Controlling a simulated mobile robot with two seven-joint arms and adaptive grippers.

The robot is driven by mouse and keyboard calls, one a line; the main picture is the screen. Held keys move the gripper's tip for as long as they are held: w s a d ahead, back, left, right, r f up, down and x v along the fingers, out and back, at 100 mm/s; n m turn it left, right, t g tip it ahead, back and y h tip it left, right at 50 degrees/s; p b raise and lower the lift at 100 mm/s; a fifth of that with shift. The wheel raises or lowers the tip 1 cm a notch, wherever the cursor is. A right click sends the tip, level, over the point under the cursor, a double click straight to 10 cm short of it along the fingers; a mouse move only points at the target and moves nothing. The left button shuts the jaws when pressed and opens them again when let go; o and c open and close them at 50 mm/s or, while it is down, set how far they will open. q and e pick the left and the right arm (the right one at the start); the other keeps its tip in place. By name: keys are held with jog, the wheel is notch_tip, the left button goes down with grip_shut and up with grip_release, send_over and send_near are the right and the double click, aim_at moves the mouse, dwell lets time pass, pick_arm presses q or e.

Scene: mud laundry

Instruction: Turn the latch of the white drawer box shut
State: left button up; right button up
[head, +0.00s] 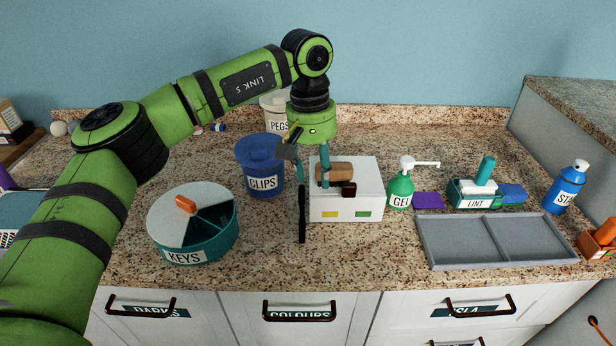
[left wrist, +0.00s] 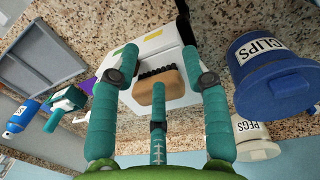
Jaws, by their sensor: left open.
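The white drawer box (head: 345,208) stands on the counter, with one yellow and one green patch on its front. It also shows in the left wrist view (left wrist: 128,98). A brown block (head: 334,172) with a dark part at its front edge lies at the box's top; in the left wrist view the block (left wrist: 158,94) has a black ridged edge. I cannot tell whether it is the latch. A long black bar (head: 302,218) shows at the box's left side. My left gripper (head: 313,182) is open over the box; its fingers (left wrist: 160,80) stand either side of the block, contact unclear.
The blue CLIPS tub (head: 262,160) stands close left of the box, with the KEYS tin (head: 190,240) farther left. The GEL bottle (head: 400,190) is close on the right. Counter before the box is clear.

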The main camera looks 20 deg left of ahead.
aim_at(304, 190)
pick_arm(q)
jog(key=a, duration=0.1)
jog(key=a+r+y, duration=0.1)
jog(key=shift+w+a, duration=0.1)
jog(key=shift+a, duration=0.25)
notch_tip(304, 190, down, 6)
jog(key=shift+d+r+p, duration=0.1)
jog(key=shift+r+p, duration=0.15)
jog(key=shift+p, duration=0.8)
jog(key=shift+f, duration=0.5)
grip_shut()
